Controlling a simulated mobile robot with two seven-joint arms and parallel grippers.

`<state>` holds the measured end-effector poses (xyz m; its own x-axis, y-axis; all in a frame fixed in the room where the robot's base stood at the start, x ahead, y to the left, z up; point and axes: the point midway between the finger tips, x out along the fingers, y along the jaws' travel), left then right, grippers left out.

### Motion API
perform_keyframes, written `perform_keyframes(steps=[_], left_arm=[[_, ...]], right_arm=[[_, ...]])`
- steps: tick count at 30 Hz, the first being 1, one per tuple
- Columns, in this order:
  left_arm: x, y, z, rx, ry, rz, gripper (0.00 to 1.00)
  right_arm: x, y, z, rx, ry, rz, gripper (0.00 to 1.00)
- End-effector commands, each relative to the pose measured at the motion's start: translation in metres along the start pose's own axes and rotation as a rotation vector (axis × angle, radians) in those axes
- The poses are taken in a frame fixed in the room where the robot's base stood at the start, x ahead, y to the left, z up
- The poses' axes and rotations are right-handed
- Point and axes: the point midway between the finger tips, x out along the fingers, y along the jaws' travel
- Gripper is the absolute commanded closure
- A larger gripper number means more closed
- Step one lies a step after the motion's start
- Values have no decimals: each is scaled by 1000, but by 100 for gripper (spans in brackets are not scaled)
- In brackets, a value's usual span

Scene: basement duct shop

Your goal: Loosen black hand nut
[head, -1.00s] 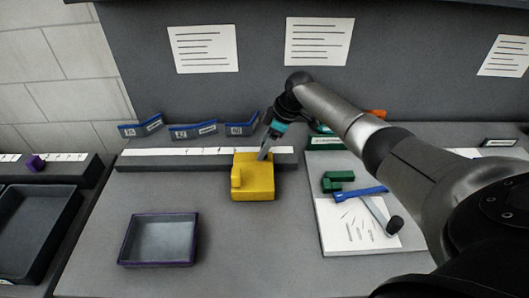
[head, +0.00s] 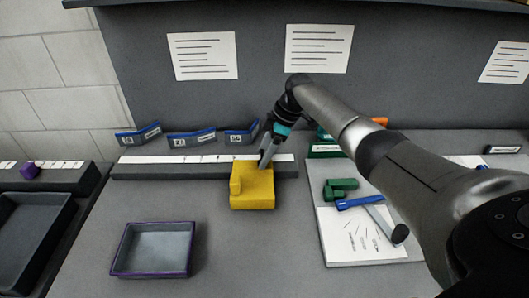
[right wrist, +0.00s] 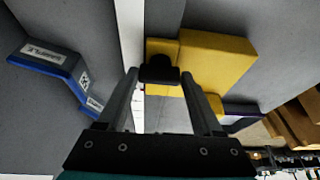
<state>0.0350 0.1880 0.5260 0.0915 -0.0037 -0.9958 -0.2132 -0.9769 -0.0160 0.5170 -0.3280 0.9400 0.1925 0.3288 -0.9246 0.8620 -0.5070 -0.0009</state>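The black hand nut (right wrist: 160,70) shows in the right wrist view at the edge of a yellow block (right wrist: 215,58). In the head view the yellow block (head: 252,190) stands against the long grey rail, and the nut is hidden behind my gripper and the block. My right gripper (head: 263,163) reaches down at the block's back edge. In the right wrist view its two fingertips (right wrist: 160,76) stand on either side of the nut, apart, with slight gaps seeming to show. My left gripper is in neither view.
A grey rail with a white strip (head: 140,164) runs behind the block, with blue label holders (head: 191,138) beyond it. A purple-rimmed tray (head: 153,250) is at front left. Green pieces (head: 340,188) and a blue-headed tool (head: 378,215) lie right, by a printed sheet (head: 350,240).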

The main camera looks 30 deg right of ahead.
Motion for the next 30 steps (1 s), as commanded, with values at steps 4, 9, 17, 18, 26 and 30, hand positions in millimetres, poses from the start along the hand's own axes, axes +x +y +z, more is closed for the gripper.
perform_keyframes(steps=[4, 9, 17, 18, 26, 30], left_arm=[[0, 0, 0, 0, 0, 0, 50], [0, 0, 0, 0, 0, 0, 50], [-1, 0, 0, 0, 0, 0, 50], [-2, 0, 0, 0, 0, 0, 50], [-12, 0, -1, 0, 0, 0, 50], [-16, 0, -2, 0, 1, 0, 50]], right_arm=[[0, 0, 0, 1, 0, 0, 15], [0, 0, 0, 2, 1, 1, 5], [-6, 1, 0, 2, 2, 3, 5], [-11, 1, 0, 2, 2, 4, 5], [-66, 1, 0, 1, 2, 6, 5], [-100, 1, 0, 2, 1, 6, 5]])
